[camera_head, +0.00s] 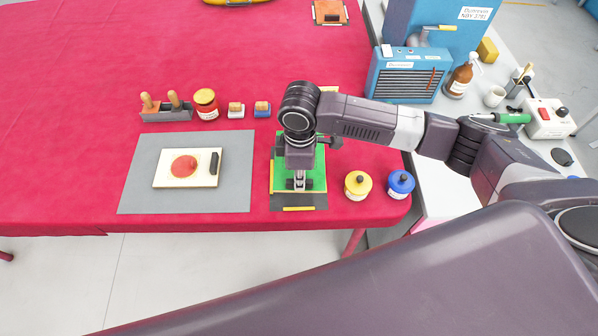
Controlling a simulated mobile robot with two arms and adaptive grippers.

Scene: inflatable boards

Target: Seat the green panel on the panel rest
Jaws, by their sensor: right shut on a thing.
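The green panel (317,181) lies on or just above a dark grey mat with yellow edge strips, which may be the panel rest (315,201). My right gripper (299,184) is over the panel, pointing down, and is shut on it. My wrist and arm cover the middle and upper part of the panel. Whether the panel touches the rest cannot be told from this view. My left gripper is not in view.
A grey mat (135,185) bears a white board (187,179) with a red disc. Yellow (357,187) and blue (400,184) jars stand right of the panel. A tool block (166,113), red jar (206,108) and small brushes stand behind. The red table's (60,100) left side is clear.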

